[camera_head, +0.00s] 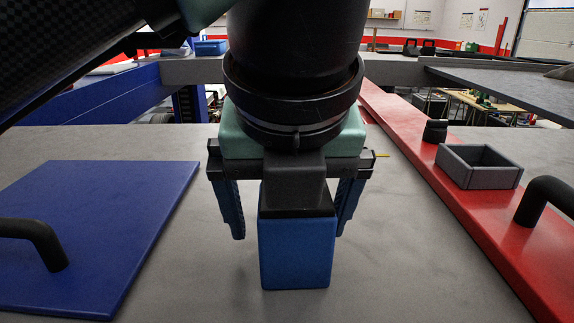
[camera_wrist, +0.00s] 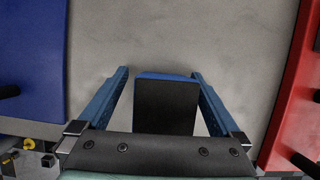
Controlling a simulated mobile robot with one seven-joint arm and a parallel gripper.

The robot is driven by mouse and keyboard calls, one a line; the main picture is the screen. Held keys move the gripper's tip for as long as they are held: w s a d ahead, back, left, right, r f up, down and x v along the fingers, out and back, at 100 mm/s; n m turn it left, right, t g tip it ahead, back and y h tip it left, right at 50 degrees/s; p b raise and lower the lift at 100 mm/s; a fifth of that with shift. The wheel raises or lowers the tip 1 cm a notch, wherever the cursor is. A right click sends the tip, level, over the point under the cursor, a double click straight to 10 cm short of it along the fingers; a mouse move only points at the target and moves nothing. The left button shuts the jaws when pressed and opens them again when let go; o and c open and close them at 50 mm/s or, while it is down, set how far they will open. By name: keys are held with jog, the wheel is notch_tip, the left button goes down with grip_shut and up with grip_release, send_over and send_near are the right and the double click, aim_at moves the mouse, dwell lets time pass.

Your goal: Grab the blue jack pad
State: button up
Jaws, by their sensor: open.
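The blue jack pad (camera_head: 297,250) is an upright blue block with a black top. It stands on the grey surface in the middle of the head view. My gripper (camera_head: 290,233) is above it, pointing down, with its two blue fingers apart. In the wrist view the pad's black top (camera_wrist: 166,107) shows between the open fingers (camera_wrist: 160,73), nearer the right one. A gap shows on the left, and the right finger looks close. I cannot tell how far down the pad the fingertips reach. The pad's lower sides are hidden in the wrist view.
A blue panel (camera_head: 100,220) with a black handle (camera_head: 45,240) lies at left. A red beam (camera_head: 440,190) at right carries a grey open box (camera_head: 479,165), a black knob (camera_head: 436,130) and a black handle (camera_head: 545,195). The grey surface (camera_head: 400,270) around the pad is clear.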

jog(key=shift+w+f, duration=0.1)
jog(key=shift+w, duration=0.15)
jog(key=shift+s+d+r, duration=0.2)
jog(key=shift+s+d, duration=0.15)
jog(key=shift+s, duration=0.2)
jog(key=shift+c, duration=0.9)
jog(key=shift+s+d+r, duration=0.1)
jog(key=shift+s, duration=0.15)
jog(key=shift+c, duration=1.1)
jog(key=shift+w+a, duration=0.25)
jog(key=shift+w, duration=0.05)
jog(key=c, duration=0.7)
jog(key=shift+s, duration=0.1)
grip_shut()
